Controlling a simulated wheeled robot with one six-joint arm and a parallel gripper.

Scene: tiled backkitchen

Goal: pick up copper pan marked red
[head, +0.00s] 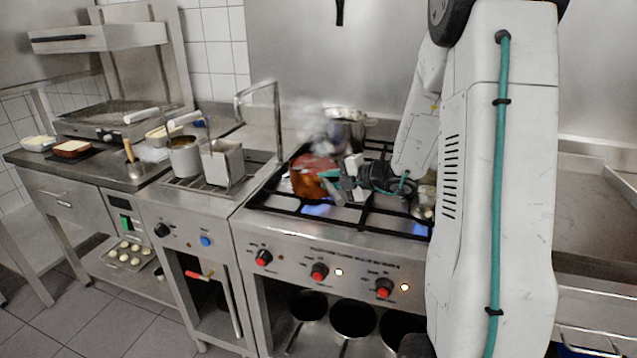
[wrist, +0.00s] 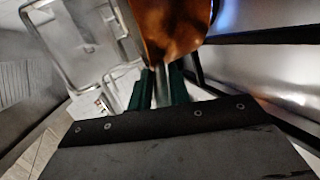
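The copper pan (head: 307,184) is at the left side of the stove, tilted, with a reddish area on its upper part. My gripper (head: 349,178) is just right of it, low over the burner grates. In the wrist view the copper pan (wrist: 170,28) shows at the top, beyond the fingertips. Its grey metal handle lies between the two green fingers of my gripper (wrist: 160,88), which appear closed on it. Steam or blur covers part of the pan's top, and I cannot tell whether the pan touches the grate.
A steel pot (head: 345,130) steams at the back of the stove. Lit burners glow blue under the black grates (head: 330,213). A glass-like vessel (head: 424,203) stands right of my gripper. Fryer baskets (head: 224,165) with raised handles stand to the left.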

